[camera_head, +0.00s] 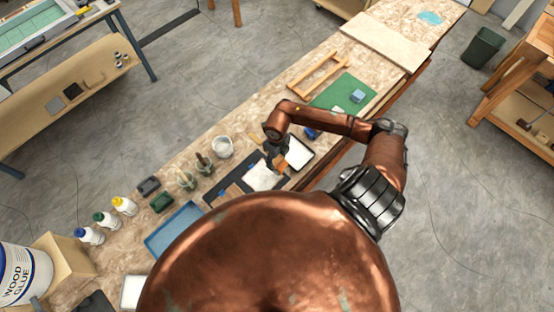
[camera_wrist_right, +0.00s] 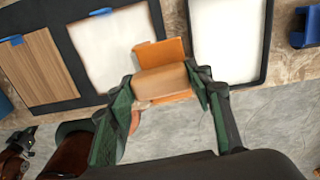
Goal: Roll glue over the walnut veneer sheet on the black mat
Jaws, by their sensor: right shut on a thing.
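My right gripper (camera_head: 276,160) is shut on an orange tool with a tan cylindrical part (camera_wrist_right: 160,80), probably the glue roller. The wrist view shows my fingers (camera_wrist_right: 168,98) on either side of it. The tool is over the right edge of a whitish sheet (camera_wrist_right: 105,50) on the black mat (camera_wrist_right: 75,52); I cannot tell whether it touches. The whitish sheet has brownish edges and looks coated with glue. A bare brown wood sheet (camera_wrist_right: 38,68) lies to its left on the mat, with blue tape at its edge. My left gripper is not in view.
A black-rimmed tray with white content (camera_head: 299,152) stands right of the mat. Beyond are a green mat (camera_head: 345,93) and a wooden frame (camera_head: 318,73). Jars, a white tub (camera_head: 222,147), glue bottles (camera_head: 125,205) and a blue tray (camera_head: 175,230) stand to the left.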

